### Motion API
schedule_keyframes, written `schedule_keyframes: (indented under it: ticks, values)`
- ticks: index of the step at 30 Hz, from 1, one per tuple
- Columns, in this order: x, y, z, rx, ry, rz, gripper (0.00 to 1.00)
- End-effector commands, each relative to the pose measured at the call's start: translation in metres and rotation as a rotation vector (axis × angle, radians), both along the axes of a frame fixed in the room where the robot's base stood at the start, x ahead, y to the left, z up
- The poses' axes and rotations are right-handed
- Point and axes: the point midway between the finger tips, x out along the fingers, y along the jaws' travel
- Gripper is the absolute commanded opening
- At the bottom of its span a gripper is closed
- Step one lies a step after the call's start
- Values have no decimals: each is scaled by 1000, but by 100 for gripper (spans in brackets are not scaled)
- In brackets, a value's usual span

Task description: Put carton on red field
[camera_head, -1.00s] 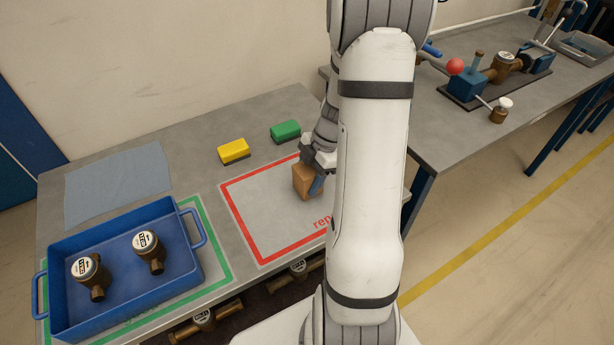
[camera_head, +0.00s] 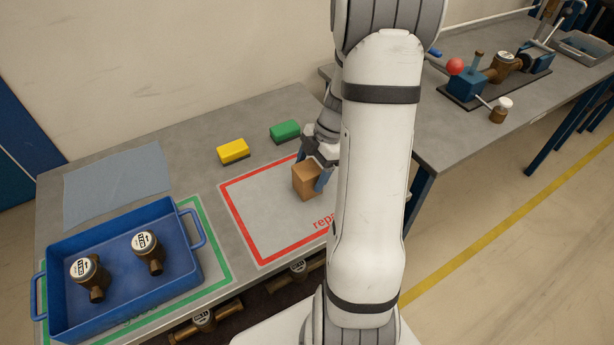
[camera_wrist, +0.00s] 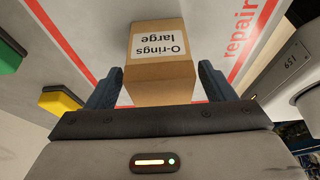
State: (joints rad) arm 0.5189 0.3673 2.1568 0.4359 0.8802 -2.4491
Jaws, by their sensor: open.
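The carton (camera_head: 306,180) is a small brown box, standing inside the red-outlined field (camera_head: 258,258) on the left table. In the wrist view the carton (camera_wrist: 160,70) shows a white label reading "O-rings large". My gripper (camera_head: 324,172) is at the carton's right side in the head view, partly hidden by my arm. In the wrist view its two blue fingers (camera_wrist: 158,88) are spread, one on each side of the carton's near end, with a slight gap showing. The red field's border and the word "repair" (camera_wrist: 240,35) show around the carton.
A yellow sponge (camera_head: 233,151) and a green sponge (camera_head: 285,132) lie behind the field. A blue tray (camera_head: 120,283) with two brass meters stands at left on a green-outlined field. A blue cloth (camera_head: 118,184) lies at the back left. Another table with fittings (camera_head: 500,75) stands at right.

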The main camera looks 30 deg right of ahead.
Motion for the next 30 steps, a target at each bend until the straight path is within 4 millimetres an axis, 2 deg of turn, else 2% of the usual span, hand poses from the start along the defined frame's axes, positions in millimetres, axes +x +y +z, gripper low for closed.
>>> schedule_keyframes:
  ticks: [3,9,17,20,23,30]
  values:
    - [1,-12,26,-4,-6,-1,76]
    - [1,-27,63,-2,-4,-2,76]
    - [1,-34,89,-4,3,-7,76]
    - [-2,-25,96,-25,25,-58,76]
    - [-8,-6,106,-70,67,-170,76]
    - [-37,49,130,-196,147,-576,76]
